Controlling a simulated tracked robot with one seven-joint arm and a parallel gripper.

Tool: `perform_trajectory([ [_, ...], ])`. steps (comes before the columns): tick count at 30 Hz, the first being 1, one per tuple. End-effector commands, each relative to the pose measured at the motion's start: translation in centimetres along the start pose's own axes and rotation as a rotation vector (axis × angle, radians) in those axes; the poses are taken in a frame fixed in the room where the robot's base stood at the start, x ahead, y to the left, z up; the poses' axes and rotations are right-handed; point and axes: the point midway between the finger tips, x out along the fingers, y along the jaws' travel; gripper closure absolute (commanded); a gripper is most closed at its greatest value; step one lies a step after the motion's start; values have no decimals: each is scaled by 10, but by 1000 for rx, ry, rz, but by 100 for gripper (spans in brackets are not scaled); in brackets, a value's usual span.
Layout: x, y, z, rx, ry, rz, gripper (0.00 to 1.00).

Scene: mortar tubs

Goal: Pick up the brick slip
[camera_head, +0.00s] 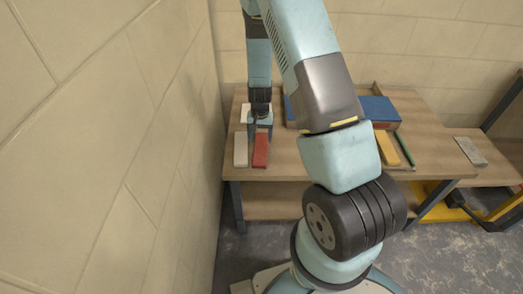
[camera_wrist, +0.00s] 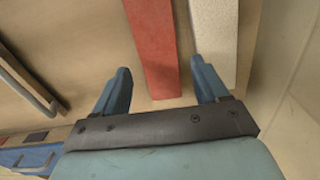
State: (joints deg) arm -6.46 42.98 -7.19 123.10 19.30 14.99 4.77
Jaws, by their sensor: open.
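The red brick slip (camera_head: 260,152) lies flat on the wooden bench near its front left, beside a white slip (camera_head: 240,150). In the wrist view the red slip (camera_wrist: 153,40) runs up between the two blue fingers of my gripper (camera_wrist: 160,66). The fingers are apart with nothing held, one on each side of the red slip. The right finger is over or close to the white slip (camera_wrist: 215,35). In the head view my gripper (camera_head: 259,124) points down just behind the red slip. I cannot tell its height above the bench.
A white block (camera_head: 245,112) lies behind my gripper. A blue box (camera_head: 380,109), a yellow block (camera_head: 386,147) and a green stick (camera_head: 405,149) lie to the right. A wall (camera_head: 205,150) stands close on the left. The bench middle (camera_head: 290,155) is clear.

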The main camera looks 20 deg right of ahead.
Motion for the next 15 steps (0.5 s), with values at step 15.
perform_trajectory([
  [15,45,3,2,1,-1,0,27],
])
